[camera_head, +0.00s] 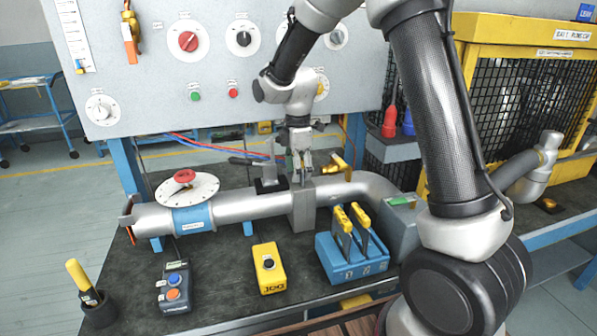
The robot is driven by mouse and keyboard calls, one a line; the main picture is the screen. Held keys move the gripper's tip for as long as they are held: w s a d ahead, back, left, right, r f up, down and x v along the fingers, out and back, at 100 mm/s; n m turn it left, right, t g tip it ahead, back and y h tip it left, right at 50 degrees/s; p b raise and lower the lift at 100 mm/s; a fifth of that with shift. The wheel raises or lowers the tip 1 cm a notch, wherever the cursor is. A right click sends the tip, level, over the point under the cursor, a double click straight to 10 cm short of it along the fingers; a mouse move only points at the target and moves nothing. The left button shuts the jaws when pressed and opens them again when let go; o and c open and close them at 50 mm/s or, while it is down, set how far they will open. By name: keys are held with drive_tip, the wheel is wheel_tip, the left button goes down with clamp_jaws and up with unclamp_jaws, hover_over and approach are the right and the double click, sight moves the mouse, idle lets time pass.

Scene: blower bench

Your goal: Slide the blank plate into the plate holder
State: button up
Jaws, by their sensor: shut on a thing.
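The plate holder (303,208) is a grey upright block set across the silver pipe, near the middle of the bench. My gripper (301,178) points down directly above it, with its fingertips close to its top. The gripper is shut on a thin piece, which I take to be the blank plate. The fingers hide most of this plate, and I cannot tell how far its lower edge is inside the holder. Two yellow-handled plates (343,232) stand in a blue rack (352,268) at the front right of the holder.
The silver pipe (250,205) carries a white dial with a red knob (184,176). A yellow JOG box (268,268) and a grey button box (174,287) sit in front. A black block (270,185) and a brass-coloured fitting (335,167) flank my gripper. A control panel (215,90) stands behind.

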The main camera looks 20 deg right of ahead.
drive_tip(key=o, duration=1.5)
drive_tip(key=shift+w+a+r, duration=0.2)
drive_tip(key=shift+a+r, duration=0.05)
drive_tip(key=shift+r, duration=0.05)
drive_tip(key=shift+r, duration=0.15)
drive_tip(key=r, duration=1.1)
drive_tip(key=shift+s+d+r, duration=0.15)
drive_tip(key=shift+d+r, duration=0.05)
